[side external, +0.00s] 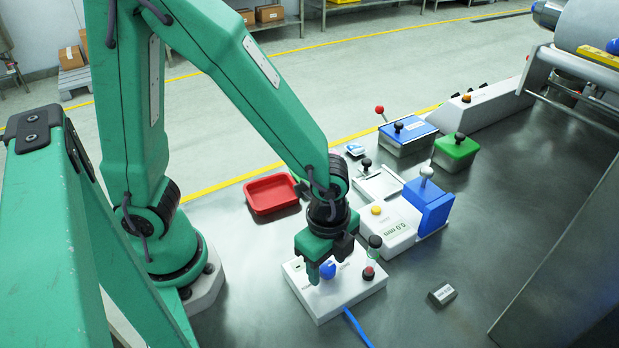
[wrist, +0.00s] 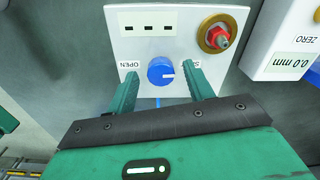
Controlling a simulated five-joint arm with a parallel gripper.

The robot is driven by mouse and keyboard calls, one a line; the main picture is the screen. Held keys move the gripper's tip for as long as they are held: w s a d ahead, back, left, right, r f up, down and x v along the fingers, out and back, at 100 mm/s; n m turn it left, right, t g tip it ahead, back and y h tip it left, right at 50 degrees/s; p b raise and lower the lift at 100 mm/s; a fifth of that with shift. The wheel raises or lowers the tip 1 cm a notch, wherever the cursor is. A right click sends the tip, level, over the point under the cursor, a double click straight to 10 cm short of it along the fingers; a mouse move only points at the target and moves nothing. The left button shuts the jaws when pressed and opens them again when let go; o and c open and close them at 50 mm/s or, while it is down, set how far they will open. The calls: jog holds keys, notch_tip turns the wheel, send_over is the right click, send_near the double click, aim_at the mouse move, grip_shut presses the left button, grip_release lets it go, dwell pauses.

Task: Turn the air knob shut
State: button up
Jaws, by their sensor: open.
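The blue air knob (side external: 327,270) sits on a white box (side external: 340,297) below my gripper (side external: 326,268). In the wrist view the knob (wrist: 160,71) is round, with a white pointer line towards its right side. The label OPEN is on its left. A label starting with S is on its right, partly hidden by a finger. My gripper (wrist: 160,72) is open, with one green finger on each side of the knob. Gaps show between the knob and both fingers. I cannot tell how far the fingertips are above the box face.
A red-topped brass fitting (wrist: 218,36) is on the same box, right of the knob. A white gauge box (side external: 391,228) with a yellow button and a blue block (side external: 429,205) stand behind. A red tray (side external: 272,194) is at the back left. The bench at the front right is mostly clear.

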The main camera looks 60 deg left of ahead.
aim_at(325, 267)
jog(key=shift+s+r, duration=0.15)
jog(key=shift+r, duration=3.7)
jog(key=shift+a, duration=0.1)
jog(key=s+a+r+n+t, duration=0.1)
jog(key=a+r+n+t, duration=0.4)
jog(key=a+r+n, duration=0.7)
jog(key=a+n, duration=0.3)
jog(key=shift+s+a, duration=0.15)
jog(key=shift+s, duration=0.15)
